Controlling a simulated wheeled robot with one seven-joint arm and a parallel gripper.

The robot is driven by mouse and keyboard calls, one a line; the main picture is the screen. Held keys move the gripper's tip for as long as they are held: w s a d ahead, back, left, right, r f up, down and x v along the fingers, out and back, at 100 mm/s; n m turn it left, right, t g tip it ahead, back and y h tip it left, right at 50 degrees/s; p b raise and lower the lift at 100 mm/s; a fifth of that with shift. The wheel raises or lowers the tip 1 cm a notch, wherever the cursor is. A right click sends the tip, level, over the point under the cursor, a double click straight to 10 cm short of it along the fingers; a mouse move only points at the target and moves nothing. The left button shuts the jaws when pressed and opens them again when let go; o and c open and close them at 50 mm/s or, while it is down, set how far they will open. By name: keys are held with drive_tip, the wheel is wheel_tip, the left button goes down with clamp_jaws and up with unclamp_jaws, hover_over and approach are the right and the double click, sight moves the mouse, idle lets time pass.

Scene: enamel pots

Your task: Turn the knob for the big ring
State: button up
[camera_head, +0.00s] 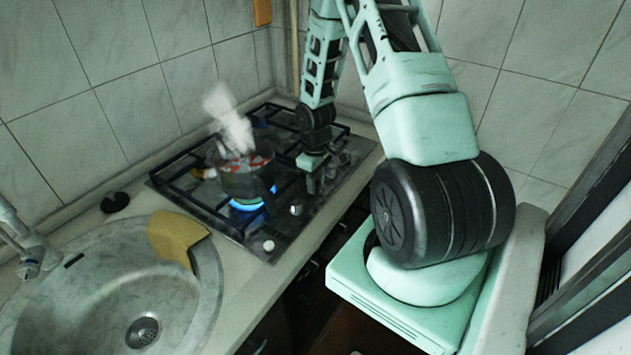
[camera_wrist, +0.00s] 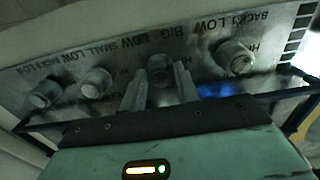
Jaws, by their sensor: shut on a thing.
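My gripper (camera_wrist: 160,84) is shut on a pale round knob (camera_wrist: 160,66) in the wrist view, with one finger on each side of it. The knob sits on the stove's control panel (camera_wrist: 125,62), close to the lettering "BIG LOW". In the head view my gripper (camera_head: 316,181) is over the right edge of the hob (camera_head: 225,225); the held knob is mostly hidden there. A blue flame (camera_head: 246,203) burns under the dark pot (camera_head: 240,183), and a blue glow (camera_wrist: 215,89) shows in the wrist view.
Other knobs stand on both sides: one to the right (camera_wrist: 234,57) and two to the left (camera_wrist: 95,83). The pot steams and has red pieces in it. A sink (camera_head: 110,285) with a yellow cloth (camera_head: 176,237) lies at the left.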

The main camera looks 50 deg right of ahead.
drive_tip(key=m+b, duration=0.1)
drive_tip(key=m, duration=0.6)
drive_tip(key=m+b, duration=0.1)
drive_tip(key=m, duration=0.5)
drive_tip(key=shift+m, duration=0.4)
drive_tip(key=m, duration=0.3)
drive_tip(key=shift+m, duration=0.3)
drive_tip(key=m, duration=0.3)
drive_tip(key=shift+r+m+p, duration=0.1)
drive_tip(key=shift+m+p, duration=0.2)
drive_tip(key=m+p, duration=0.1)
drive_tip(key=m, duration=0.5)
drive_tip(key=shift+m, duration=0.3)
drive_tip(key=o, duration=1)
